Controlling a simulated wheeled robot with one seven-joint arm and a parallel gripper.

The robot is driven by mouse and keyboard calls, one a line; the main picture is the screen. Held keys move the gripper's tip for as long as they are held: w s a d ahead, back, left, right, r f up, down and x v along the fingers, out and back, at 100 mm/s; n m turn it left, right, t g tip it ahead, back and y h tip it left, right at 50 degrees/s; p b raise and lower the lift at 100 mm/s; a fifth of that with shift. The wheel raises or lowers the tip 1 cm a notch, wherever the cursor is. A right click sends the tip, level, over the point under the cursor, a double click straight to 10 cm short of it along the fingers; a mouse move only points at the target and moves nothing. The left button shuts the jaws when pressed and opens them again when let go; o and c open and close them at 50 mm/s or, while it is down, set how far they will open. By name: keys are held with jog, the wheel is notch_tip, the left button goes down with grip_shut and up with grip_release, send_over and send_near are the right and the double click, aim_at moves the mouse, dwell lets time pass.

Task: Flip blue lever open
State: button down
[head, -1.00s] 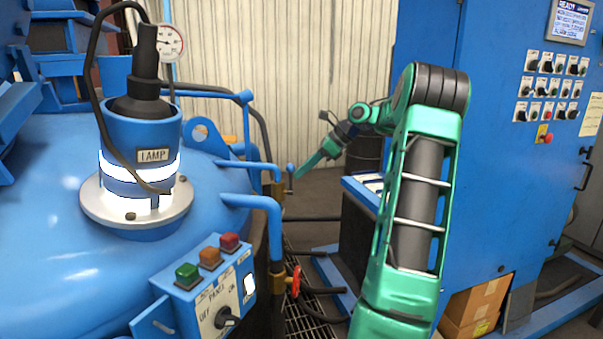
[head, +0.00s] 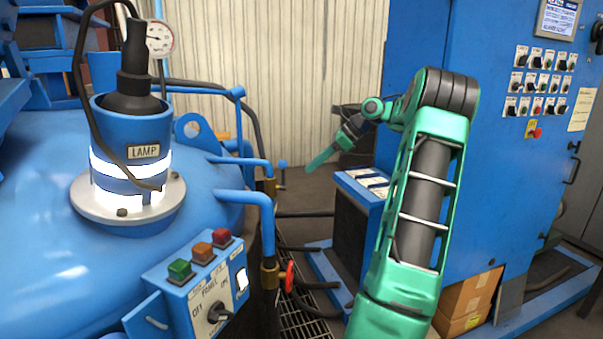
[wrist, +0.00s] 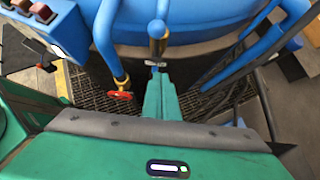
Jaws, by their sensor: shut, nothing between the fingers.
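The blue lever (head: 282,166) is a small, thin handle beside a brass valve (head: 269,186) on a blue pipe at the furnace's side. My gripper (head: 312,167) is shut and empty, to the right of the lever in the head view, with a visible gap. In the wrist view, my shut fingers (wrist: 160,97) point toward the brass valve (wrist: 157,45). A small blue part shows just past the fingertips there; I cannot tell for sure that it is the lever, or its exact angle.
A red valve handle (head: 287,276) sits on a lower pipe. A button panel (head: 207,285) and lamp (head: 130,160) are on the blue furnace at left. A blue control cabinet (head: 490,190) stands at right. Floor grating (head: 305,322) lies between.

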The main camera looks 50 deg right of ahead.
jog(key=shift+s+d+r, duration=0.1)
jog(key=shift+d+r, duration=0.05)
jog(key=shift+d, duration=0.45)
jog(key=shift+s+d+r, duration=0.15)
jog(key=shift+d+r, duration=0.05)
jog(key=shift+d, duration=0.35)
jog(key=shift+s+d+r, duration=0.1)
jog(key=shift+d+r, duration=0.05)
jog(key=shift+d, duration=0.45)
jog(key=a+f+n+g+h, duration=0.3)
jog(key=a+n, duration=0.6)
jog(key=a, duration=1.1)
jog(key=s+a+f+n+g, duration=0.1)
jog(key=s+a+f+n, duration=0.2)
jog(key=s, duration=0.7)
jog(key=s+a+f+n+g+h, duration=0.1)
jog(key=s+a+f+n, duration=0.2)
jog(key=s, duration=0.7)
jog(key=s+a+f+n+g+h, duration=0.1)
jog(key=s+a+f+n+g, duration=0.1)
jog(key=s+a+n, duration=0.5)
jog(key=s+f, duration=0.1)
jog(key=s, duration=0.2)
jog(key=shift+w, duration=0.15)
